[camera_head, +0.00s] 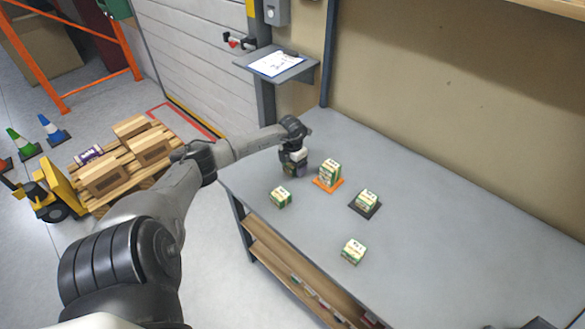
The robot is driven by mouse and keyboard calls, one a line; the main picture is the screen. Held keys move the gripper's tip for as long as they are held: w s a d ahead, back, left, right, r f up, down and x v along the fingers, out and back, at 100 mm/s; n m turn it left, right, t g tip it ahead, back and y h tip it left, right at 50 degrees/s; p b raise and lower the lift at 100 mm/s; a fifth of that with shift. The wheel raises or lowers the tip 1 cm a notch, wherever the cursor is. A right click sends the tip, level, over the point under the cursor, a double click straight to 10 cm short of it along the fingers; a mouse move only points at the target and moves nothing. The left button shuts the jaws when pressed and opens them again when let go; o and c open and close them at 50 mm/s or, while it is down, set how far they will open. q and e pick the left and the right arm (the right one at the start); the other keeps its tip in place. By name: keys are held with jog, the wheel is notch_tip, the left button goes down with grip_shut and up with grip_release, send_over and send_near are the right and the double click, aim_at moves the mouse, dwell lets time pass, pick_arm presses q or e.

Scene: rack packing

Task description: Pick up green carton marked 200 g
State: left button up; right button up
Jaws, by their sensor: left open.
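Several green-and-white cartons stand on the grey table. One carton (281,197) is at the left near the table's front edge. Another carton (329,173), taller in outline, stands on an orange mat (321,183). A third carton (366,200) stands on a dark mat (373,212), and another carton (353,251) sits nearer the front. Their weight marks are too small to read, so I cannot tell which is 200 g. My left gripper (293,171) is open, over the table's left end, behind the left carton and left of the orange mat. Its fingertips are hard to make out.
A lower shelf (290,268) holds items. A pallet with boxes (124,160) is on the floor at left.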

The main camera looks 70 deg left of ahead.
pick_arm(q)
jog(key=c, duration=1.1)
